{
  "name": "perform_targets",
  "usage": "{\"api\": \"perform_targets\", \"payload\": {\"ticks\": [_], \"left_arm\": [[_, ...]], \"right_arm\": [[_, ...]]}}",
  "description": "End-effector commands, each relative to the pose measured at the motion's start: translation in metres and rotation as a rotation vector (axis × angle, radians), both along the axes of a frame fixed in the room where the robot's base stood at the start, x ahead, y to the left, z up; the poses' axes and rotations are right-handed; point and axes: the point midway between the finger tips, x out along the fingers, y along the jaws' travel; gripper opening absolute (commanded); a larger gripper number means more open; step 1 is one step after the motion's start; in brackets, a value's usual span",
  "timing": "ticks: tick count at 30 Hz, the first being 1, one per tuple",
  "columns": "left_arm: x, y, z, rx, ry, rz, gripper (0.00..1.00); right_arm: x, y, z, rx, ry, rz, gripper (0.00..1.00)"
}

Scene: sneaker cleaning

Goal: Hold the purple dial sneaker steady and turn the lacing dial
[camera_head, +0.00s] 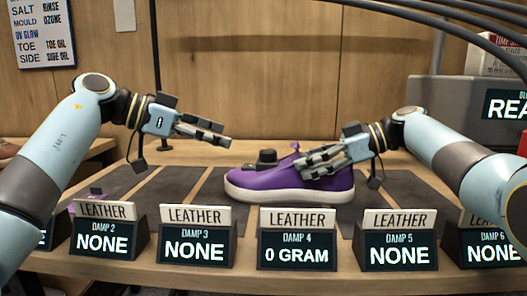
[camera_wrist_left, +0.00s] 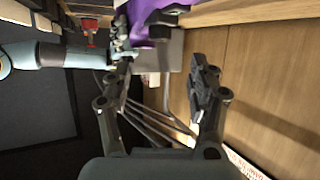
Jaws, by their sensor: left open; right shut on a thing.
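The purple sneaker (camera_head: 275,183) with a white sole stands upright on the bench in the middle of the head view, its toe to the left. A dark round dial (camera_head: 266,156) shows on top of it. My right gripper (camera_head: 305,165) is shut on the sneaker at its right, heel part. My left gripper (camera_head: 228,136) is open and empty, above and to the left of the dial, apart from the shoe. In the left wrist view, part of the purple sneaker (camera_wrist_left: 150,30) shows at the top beyond the open fingers, with a dark knob (camera_wrist_left: 162,18) on it.
A row of label stands reading LEATHER, such as the 0 GRAM one (camera_head: 297,252), lines the front edge. Dark mats (camera_head: 160,190) lie on the bench. A grey machine (camera_head: 450,110) stands at the back right. A wooden wall (camera_head: 250,70) closes the back.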

Motion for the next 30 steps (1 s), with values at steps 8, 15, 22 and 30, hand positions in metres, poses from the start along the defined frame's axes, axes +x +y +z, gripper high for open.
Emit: {"api": "perform_targets", "payload": {"ticks": [8, 15, 22, 30], "left_arm": [[0.020, -0.046, -0.020, -0.005, 0.003, -0.006, 0.59], [0.038, -0.082, -0.036, -0.002, 0.002, -0.003, 0.59], [0.044, -0.095, -0.043, 0.000, 0.000, -0.003, 0.59], [0.044, -0.095, -0.043, 0.000, 0.000, -0.002, 0.55]], "right_arm": [[-0.001, -0.001, -0.005, -0.004, 0.005, 0.000, 0.17], [-0.001, -0.001, -0.005, -0.004, 0.005, 0.000, 0.17], [-0.001, -0.001, -0.005, -0.004, 0.005, 0.000, 0.17], [-0.001, -0.001, -0.005, -0.004, 0.005, 0.000, 0.17]]}}
